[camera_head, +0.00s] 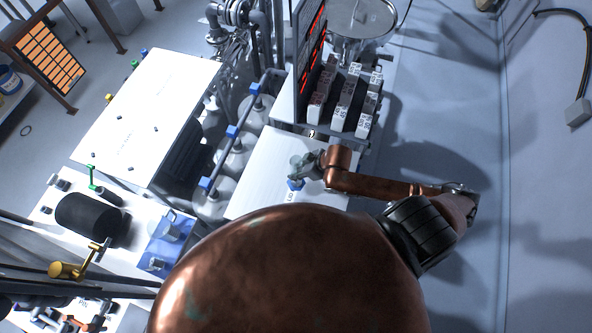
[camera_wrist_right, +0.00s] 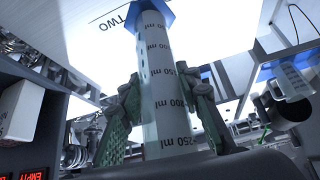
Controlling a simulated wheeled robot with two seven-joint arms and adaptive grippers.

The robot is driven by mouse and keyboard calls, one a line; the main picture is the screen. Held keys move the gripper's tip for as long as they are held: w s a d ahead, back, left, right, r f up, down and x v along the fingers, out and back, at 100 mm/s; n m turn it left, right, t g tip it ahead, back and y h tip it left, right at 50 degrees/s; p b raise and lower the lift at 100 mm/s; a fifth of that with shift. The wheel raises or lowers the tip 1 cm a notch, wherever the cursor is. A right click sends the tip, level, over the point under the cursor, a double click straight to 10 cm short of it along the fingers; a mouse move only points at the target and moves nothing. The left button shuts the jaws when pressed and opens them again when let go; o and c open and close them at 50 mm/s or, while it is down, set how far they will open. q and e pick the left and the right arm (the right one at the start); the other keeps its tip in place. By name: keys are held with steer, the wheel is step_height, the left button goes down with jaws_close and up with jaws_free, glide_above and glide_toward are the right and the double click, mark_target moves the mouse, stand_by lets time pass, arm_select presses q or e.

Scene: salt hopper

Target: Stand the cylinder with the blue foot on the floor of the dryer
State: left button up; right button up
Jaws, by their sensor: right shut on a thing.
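The clear graduated cylinder with the blue foot is in my right gripper (camera_head: 308,167). In the head view its blue foot (camera_head: 295,184) shows over the white board, beside a printed label. In the right wrist view the cylinder (camera_wrist_right: 162,60) runs between the green-padded fingers (camera_wrist_right: 160,110), its ml marks facing the camera. Its blue foot (camera_wrist_right: 152,14) is at the far end, by the word TWO; I cannot tell whether it touches the board. A white box (camera_head: 150,95) with a dark front stands to the left; I cannot tell whether it is the dryer. My left gripper is not in view.
The white board (camera_head: 262,165) is mostly clear. Labelled blocks (camera_head: 345,105) and a red-lit display (camera_head: 312,65) stand behind it. Bottles under a rail with blue clamps (camera_head: 232,131) stand between board and box. A black drum (camera_head: 88,218) and blue tray (camera_head: 165,243) are at left.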

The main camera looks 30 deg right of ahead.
steer(key=w+f, duration=0.2)
steer(key=f, duration=0.1)
steer(key=shift+w+d, duration=0.25)
steer(key=shift+d, duration=0.1)
steer(key=shift+f, duration=1.5)
steer(key=o, duration=1.2)
steer(key=shift+f, duration=0.1)
